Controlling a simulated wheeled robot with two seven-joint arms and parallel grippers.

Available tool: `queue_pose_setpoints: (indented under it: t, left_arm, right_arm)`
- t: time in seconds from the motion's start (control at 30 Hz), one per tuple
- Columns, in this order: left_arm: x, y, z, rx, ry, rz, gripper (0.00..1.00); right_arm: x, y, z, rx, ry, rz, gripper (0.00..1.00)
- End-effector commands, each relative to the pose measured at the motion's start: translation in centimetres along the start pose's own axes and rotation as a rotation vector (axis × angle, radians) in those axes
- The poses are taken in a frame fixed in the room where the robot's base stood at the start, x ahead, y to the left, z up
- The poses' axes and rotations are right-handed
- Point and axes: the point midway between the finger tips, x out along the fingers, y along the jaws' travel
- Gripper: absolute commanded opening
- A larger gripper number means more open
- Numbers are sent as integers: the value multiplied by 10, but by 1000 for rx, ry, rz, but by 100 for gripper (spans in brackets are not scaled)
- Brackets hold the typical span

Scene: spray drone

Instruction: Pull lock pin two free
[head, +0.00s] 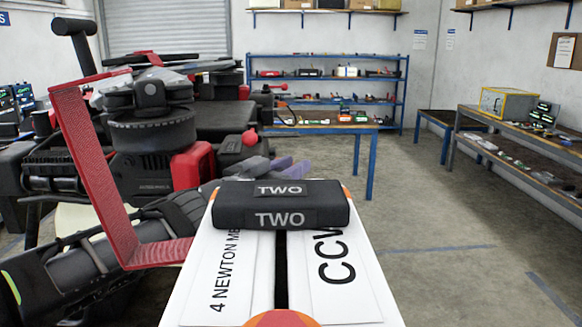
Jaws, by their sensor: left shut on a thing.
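A black block marked TWO (281,207) on its top and front sits at the far end of a white panel (388,306) close in front of me. I take it as the head of lock pin two; the pin's shaft is not visible. My left arm comes in from the left, and the grey and purple fingers of my left gripper (268,169) show just behind the block. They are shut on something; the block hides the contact. A red strap (92,173) runs down in front of my left arm towards the panel. My right gripper is not in view.
The spray drone (151,133), black with red parts, stands close at the left, with a red knob (249,137) near the block. The panel carries labels reading 4 NEWTON and CCW. Blue shelves stand behind and benches at the right. The floor at right is clear.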

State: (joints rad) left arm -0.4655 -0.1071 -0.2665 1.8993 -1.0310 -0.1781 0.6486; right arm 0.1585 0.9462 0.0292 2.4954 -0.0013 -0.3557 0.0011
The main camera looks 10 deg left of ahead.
Motion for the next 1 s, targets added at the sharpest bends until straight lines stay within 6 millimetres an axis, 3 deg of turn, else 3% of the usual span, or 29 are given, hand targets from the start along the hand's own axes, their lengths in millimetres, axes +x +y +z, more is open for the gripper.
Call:
queue_pose_setpoints:
  t: [0.13,1.0]
  left_arm:
    - [0,0,0,0,0,0,0]
    - [0,0,1,0,-1,0,0]
  right_arm:
    - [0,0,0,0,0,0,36]
    - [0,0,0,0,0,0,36]
